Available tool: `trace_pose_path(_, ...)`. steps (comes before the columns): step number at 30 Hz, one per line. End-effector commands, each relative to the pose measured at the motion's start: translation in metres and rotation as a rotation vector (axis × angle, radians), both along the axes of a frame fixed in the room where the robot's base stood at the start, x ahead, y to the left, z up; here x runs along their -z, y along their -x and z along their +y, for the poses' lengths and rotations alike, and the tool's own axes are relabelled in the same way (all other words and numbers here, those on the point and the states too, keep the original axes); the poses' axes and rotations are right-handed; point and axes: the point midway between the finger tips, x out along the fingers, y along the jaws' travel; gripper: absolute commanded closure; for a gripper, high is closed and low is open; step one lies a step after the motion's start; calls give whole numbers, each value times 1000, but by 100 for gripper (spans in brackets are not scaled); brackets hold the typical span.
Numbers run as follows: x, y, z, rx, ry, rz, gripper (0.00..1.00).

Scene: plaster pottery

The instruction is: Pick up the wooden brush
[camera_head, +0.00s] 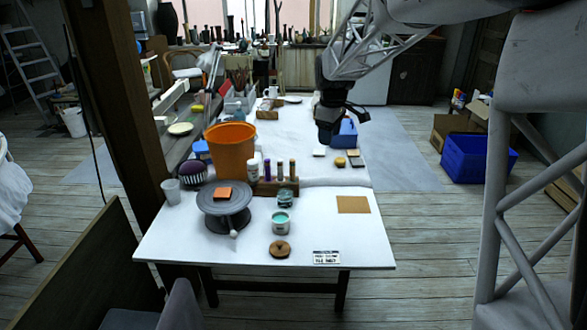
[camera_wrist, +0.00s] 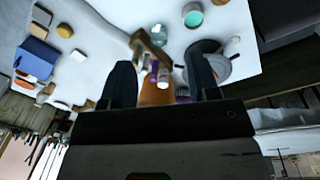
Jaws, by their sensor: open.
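I cannot single out the wooden brush with certainty. A small brown wooden piece (camera_head: 267,114) lies toward the back of the white table, but I cannot tell whether it is the brush. Small upright brown-topped pieces stand by a wooden block (camera_head: 275,188) near the orange bucket. My gripper (camera_head: 327,138) hangs above the right side of the table, in front of a blue box (camera_head: 345,136). In the wrist view my gripper (camera_wrist: 158,62) is open, with two dark fingers apart and nothing held. The wooden block (camera_wrist: 150,48) shows between and beyond them.
An orange bucket (camera_head: 231,151) stands left of centre, with a dark turntable (camera_head: 224,205) in front. A teal jar (camera_head: 281,224), a round wooden piece (camera_head: 279,249) and a tan square (camera_head: 353,204) lie nearer the front. The table's right side has free room around small blocks.

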Motion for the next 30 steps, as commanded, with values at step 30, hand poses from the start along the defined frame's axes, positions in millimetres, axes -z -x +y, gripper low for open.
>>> trace_pose_path(30,158,-205,102,-568,33,72,45)
